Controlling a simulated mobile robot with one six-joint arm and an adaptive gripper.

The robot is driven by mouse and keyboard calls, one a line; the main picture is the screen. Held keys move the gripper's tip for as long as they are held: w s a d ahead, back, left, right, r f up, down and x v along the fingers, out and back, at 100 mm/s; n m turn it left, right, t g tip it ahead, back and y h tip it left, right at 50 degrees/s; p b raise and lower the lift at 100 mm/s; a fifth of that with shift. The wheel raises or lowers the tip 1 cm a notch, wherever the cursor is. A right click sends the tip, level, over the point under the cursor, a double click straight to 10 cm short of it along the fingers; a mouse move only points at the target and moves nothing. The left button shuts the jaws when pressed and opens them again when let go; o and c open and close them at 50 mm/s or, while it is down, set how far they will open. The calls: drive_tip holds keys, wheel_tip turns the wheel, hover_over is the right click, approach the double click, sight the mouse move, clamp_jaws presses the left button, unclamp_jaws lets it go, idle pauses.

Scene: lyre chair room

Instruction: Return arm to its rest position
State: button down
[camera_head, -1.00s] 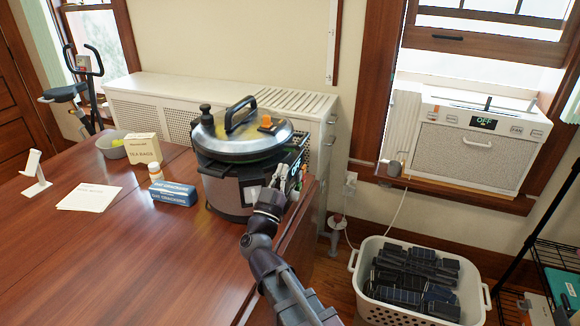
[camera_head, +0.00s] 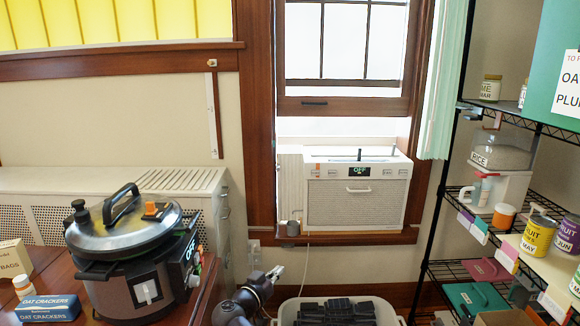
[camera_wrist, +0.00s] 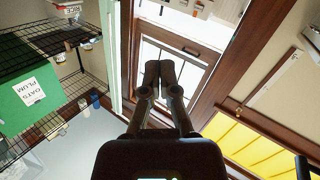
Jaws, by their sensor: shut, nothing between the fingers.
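My gripper (camera_head: 275,272) is shut and empty, low in the middle of the head view, to the right of the pressure cooker and apart from it. In the wrist view my gripper's two fingers (camera_wrist: 162,70) lie together with nothing between them, with the window behind. My dark arm rises from the bottom edge of the head view. The pressure cooker (camera_head: 142,285) stands on the wooden table at lower left with its lid on.
A laundry basket (camera_head: 388,314) with dark items stands on the floor right of my arm. The window air conditioner (camera_head: 355,200) reads OFF. A wire shelf (camera_head: 470,262) with jars is at right. A box of oat crackers (camera_head: 48,309) sits left of the cooker.

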drive_tip(key=s+d+f+g, duration=0.2)
drive_tip(key=d+f+g, duration=0.6)
drive_tip(key=d, duration=0.5)
drive_tip(key=s+d+f+n+g+y, duration=0.4)
drive_tip(key=s+d+f+g+y, duration=0.3)
drive_tip(key=s+f+y, duration=0.2)
wheel_tip(320, 180, up, 17)
drive_tip(key=p, duration=1.7)
drive_tip(key=shift+d+p, duration=0.15)
drive_tip(key=shift+p, duration=0.25)
